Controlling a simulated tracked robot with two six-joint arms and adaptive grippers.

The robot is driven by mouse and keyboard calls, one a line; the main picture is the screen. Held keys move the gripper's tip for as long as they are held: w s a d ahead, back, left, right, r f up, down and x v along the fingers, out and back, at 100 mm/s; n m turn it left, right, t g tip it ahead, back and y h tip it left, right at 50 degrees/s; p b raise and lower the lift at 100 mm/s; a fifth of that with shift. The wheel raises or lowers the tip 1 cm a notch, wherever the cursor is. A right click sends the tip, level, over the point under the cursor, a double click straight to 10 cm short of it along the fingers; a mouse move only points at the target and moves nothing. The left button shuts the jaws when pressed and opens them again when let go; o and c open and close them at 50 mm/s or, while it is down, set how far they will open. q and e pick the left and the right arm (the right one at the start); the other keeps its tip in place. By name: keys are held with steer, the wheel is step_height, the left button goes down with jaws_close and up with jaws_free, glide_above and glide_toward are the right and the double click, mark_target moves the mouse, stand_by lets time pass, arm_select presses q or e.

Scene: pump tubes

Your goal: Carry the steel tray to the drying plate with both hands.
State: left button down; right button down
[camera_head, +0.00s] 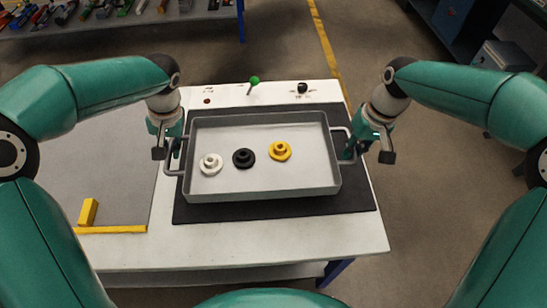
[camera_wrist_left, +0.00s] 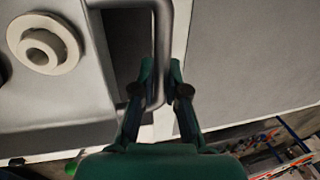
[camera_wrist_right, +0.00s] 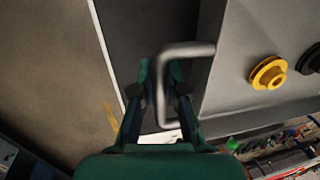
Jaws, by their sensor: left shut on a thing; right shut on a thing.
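The steel tray (camera_head: 240,185) is a grey rectangular tray with a loop handle at each end. It is over the black drying plate (camera_head: 362,196) on the white table; I cannot tell whether it touches the plate. In it are a white part (camera_head: 210,164), a black part (camera_head: 243,158) and a yellow part (camera_head: 280,151). My left gripper (camera_wrist_left: 160,85) is shut on the left handle. My right gripper (camera_wrist_right: 160,85) is shut on the right handle. The handles also show in the head view, partly hidden by the grippers.
A grey mat (camera_head: 110,185) lies on the table's left side, with a yellow block (camera_head: 88,212) and a yellow strip (camera_head: 110,229). Behind the tray stand a green-knobbed lever (camera_head: 254,81) and a black knob (camera_head: 303,88). A shelf of tools is at the far left.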

mark_target(342, 173)
arm_select(q)
steer(key=shift+a+f, duration=0.1)
steer(key=shift+f, duration=0.5)
arm_select(e)
steer(key=shift+w+a+f, duration=0.1)
steer(key=shift+a+f, duration=0.05)
steer(key=shift+f, duration=0.45)
arm_select(q)
steer(key=shift+f+b, duration=0.15)
steer(key=shift+b, duration=0.25)
arm_select(e)
steer(key=shift+f, duration=0.15)
